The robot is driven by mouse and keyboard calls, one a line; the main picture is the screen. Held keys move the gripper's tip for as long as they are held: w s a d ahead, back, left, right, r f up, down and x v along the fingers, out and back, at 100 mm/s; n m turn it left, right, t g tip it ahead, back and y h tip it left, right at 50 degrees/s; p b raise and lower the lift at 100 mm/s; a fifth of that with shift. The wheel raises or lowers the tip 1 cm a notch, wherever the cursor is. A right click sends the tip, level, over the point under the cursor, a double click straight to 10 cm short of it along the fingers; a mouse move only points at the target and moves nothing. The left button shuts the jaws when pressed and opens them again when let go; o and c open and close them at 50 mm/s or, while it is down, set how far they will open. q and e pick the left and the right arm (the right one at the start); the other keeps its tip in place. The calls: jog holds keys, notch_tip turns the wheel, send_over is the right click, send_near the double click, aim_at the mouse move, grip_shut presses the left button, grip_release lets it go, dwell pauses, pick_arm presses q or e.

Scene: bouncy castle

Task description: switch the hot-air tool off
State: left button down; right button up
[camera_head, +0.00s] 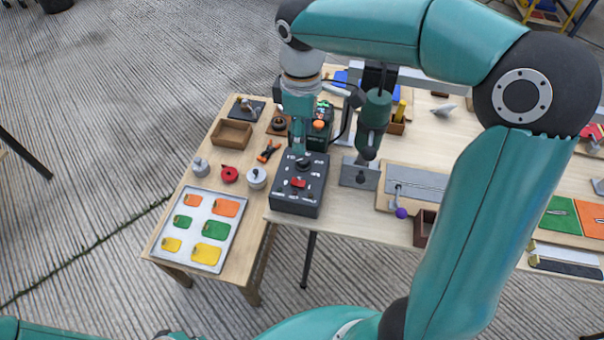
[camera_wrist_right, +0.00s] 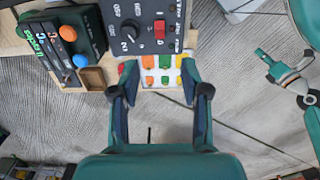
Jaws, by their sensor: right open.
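A dark control box (camera_head: 300,187) stands at the table's near edge. In the wrist view its panel (camera_wrist_right: 142,25) shows upside down, with a black knob (camera_wrist_right: 131,29) and a red switch (camera_wrist_right: 159,29). Behind it stands a green and black unit (camera_head: 319,129) with lit displays and orange and blue buttons in the wrist view (camera_wrist_right: 66,38). A green tool (camera_head: 375,112) is upright on a stand. I cannot tell which is the hot-air tool. My right gripper (camera_wrist_right: 160,68) is open and empty, above the box's rear in the head view (camera_head: 299,145). My left gripper is not clearly shown.
A white tray (camera_head: 158,246) with several coloured tags lies at left. A red item (camera_head: 229,174), a grey weight (camera_head: 256,178) and a brown box (camera_head: 231,134) are nearby. A grey plate (camera_head: 418,183) lies right of the stand. Floor is free in front.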

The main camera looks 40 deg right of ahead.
aim_at(304, 183)
jog(key=f, duration=1.6)
jog(key=shift+s+d+b, duration=0.15)
jog(key=shift+d+b, duration=0.05)
jog(key=shift+b, duration=0.2)
jog(key=shift+c, duration=0.2)
grip_shut()
